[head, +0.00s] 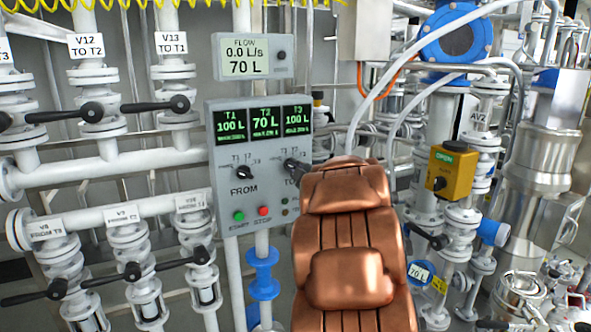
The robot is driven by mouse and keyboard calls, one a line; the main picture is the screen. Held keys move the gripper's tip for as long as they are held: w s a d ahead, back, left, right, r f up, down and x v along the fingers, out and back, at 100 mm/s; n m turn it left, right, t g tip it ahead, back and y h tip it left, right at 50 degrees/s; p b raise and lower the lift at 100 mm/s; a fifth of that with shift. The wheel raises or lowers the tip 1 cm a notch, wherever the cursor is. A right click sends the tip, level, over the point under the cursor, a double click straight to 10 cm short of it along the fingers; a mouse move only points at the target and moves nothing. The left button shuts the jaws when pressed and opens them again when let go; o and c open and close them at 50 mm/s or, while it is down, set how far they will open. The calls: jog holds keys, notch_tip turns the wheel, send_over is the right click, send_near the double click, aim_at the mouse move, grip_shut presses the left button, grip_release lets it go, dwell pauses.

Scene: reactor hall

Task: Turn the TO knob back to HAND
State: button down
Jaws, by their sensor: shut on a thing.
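The grey control panel (221,185) stands at the middle of the head view, with a FROM knob (243,172) on its left and a TO knob (289,163) on its right. My copper-coloured arm rises in front of the panel's right edge.
Green T1, T2 and T3 displays (266,122) read 100 L, 70 L and 100 L. Above, a flow meter (254,57) reads 0.0 L/s and 70 L. Green (239,216) and red (263,211) buttons sit below. Valves and pipes (173,72) crowd both sides.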

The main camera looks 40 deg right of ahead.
jog(key=c, duration=1.2)
grip_release()
jog(key=v, duration=1.2)
